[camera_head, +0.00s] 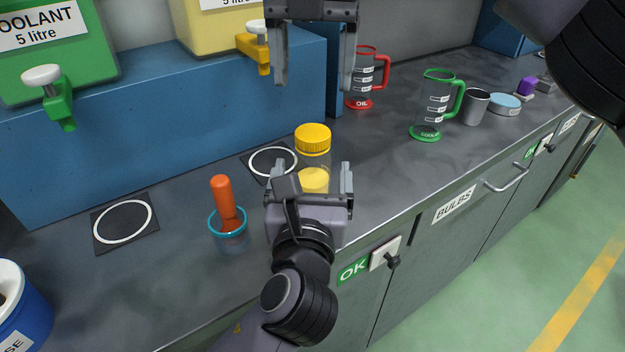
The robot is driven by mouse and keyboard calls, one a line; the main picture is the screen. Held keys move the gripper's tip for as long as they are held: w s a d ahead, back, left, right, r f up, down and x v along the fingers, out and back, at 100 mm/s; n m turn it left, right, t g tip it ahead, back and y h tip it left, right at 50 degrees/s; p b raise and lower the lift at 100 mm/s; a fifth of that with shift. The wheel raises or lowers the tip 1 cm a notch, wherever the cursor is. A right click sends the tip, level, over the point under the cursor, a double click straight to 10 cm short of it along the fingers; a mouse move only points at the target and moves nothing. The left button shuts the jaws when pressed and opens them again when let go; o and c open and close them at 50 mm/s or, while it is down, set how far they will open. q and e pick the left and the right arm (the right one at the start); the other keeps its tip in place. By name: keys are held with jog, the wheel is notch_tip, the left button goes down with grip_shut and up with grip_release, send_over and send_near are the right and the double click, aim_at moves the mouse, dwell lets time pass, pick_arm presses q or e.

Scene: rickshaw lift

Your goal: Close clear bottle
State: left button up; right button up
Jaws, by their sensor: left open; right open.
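The clear bottle (314,163) stands upright on the grey counter, with yellow contents low inside it. A ribbed yellow cap (313,137) sits on its top; I cannot tell whether it is screwed tight. My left gripper (312,172) is open, its two fingers on either side of the bottle's lower part in the picture. It hides the bottle's base, and I cannot tell whether it touches the bottle. My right gripper (314,82) is open and empty, pointing down above the cap with a gap between.
Left of the bottle are an orange-handled tool (223,197) in a blue-rimmed cup (228,234) and two ringed pads (124,222). A blue shelf (170,125) holds coolant (60,60) and yellow containers. Red (362,80) and green (436,105) jugs stand right.

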pick_arm(q)
jog(key=shift+w+d, duration=0.15)
jog(key=shift+w, duration=2.25)
